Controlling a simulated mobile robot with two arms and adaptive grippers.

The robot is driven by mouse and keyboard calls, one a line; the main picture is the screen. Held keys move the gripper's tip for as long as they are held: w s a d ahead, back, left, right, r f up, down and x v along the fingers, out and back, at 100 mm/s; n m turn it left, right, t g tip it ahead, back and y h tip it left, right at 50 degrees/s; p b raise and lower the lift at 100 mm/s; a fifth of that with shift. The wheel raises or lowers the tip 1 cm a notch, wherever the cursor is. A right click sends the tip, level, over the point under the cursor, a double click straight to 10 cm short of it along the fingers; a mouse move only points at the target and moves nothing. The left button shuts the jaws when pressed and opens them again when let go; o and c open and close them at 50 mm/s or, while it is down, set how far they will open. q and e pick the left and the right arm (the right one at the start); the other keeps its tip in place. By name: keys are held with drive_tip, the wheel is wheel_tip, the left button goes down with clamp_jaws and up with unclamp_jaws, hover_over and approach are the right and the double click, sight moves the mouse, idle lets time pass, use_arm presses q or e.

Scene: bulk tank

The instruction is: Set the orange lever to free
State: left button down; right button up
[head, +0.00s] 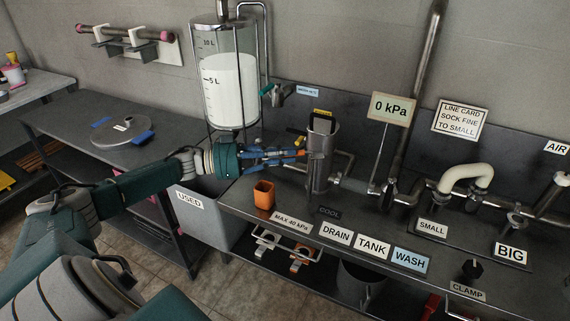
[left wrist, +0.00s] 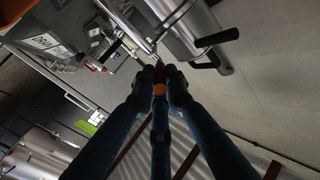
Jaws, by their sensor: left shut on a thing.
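In the left wrist view the blue fingers (left wrist: 162,82) are closed together around a small orange piece (left wrist: 159,89), which looks like the orange lever. The fingers hide most of the lever, so its exact setting cannot be read. No "free" mark is legible. My right gripper is in neither view.
A square orange cup (head: 264,195) stands on the bench just below my left gripper. A glass tank (head: 231,100) of white liquid is behind my wrist. Pipes (head: 465,178) and label plates fill the right side. A grey bin marked USED (head: 215,222) stands left of the bench.

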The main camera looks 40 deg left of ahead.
use_arm(q)
drive_tip(key=shift+a+f, duration=0.1)
drive_tip(key=c, duration=1.8)
unclamp_jaws()
drive_tip(key=shift+o, duration=0.2)
drive_tip(key=v, duration=1.2)
drive_tip(key=shift+w, duration=0.15)
drive_tip(key=shift+a, duration=0.15)
